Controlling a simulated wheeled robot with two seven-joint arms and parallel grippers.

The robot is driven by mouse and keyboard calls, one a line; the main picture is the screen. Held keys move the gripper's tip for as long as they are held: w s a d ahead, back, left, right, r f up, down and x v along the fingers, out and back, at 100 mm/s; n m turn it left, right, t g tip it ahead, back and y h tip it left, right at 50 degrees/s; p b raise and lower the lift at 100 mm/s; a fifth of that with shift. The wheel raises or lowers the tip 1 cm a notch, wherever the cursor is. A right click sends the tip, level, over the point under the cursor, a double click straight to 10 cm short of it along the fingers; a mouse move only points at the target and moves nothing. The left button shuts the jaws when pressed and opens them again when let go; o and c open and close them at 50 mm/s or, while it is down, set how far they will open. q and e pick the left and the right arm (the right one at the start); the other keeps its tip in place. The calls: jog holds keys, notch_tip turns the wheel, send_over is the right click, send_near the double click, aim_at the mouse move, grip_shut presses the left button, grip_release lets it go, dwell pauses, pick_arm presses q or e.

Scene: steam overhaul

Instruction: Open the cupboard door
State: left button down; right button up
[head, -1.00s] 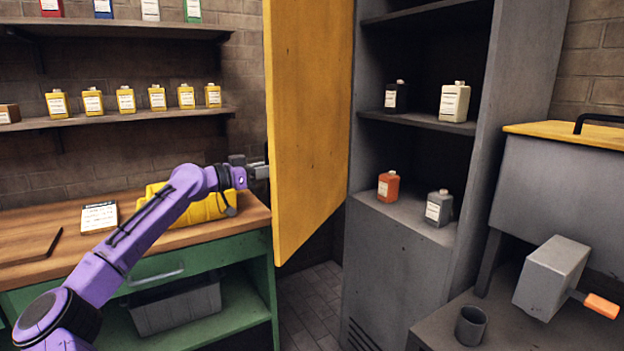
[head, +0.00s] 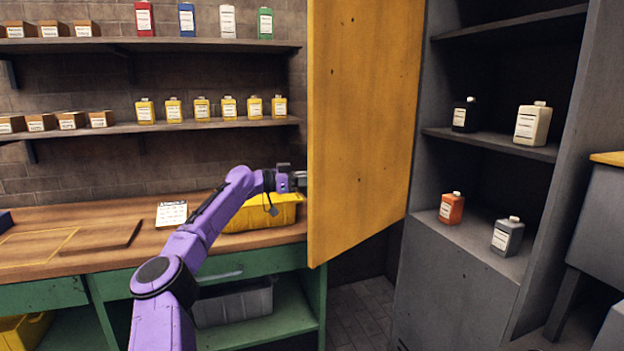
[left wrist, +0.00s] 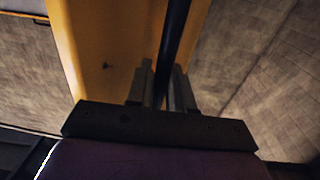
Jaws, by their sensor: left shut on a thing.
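The yellow cupboard door (head: 362,130) stands wide open, swung out to the left of the grey cupboard (head: 450,270). My left gripper (head: 300,180) is at the door's left edge, its fingertips partly hidden by the door. In the left wrist view the door (left wrist: 100,60) fills the middle. There my left gripper (left wrist: 166,85) is shut on a dark bar, the door handle (left wrist: 176,40), which runs between its fingers. My right gripper is in neither view.
Open cupboard shelves hold a black bottle (head: 465,115), a cream bottle (head: 532,124), an orange bottle (head: 452,208) and a grey bottle (head: 507,236). A green workbench (head: 250,255) with a yellow bin (head: 250,220) stands left of the door. Wall shelves (head: 180,128) hang above it.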

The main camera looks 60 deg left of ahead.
pick_arm(q)
jog(key=shift+d+r, duration=0.1)
jog(key=shift+r, duration=0.1)
jog(key=c, duration=1.2)
grip_release()
jog(key=shift+w, duration=0.1)
jog(key=shift+c, duration=0.2)
jog(key=shift+o, duration=0.4)
jog(key=shift+w+d+f, duration=0.1)
jog(key=shift+w+d, duration=0.05)
jog(key=shift+w, duration=0.1)
jog(key=b+v, duration=0.1)
jog(key=v, duration=0.9)
jog(key=shift+s+b, duration=0.2)
jog(key=shift+b, duration=0.1)
jog(key=shift+o, duration=0.3)
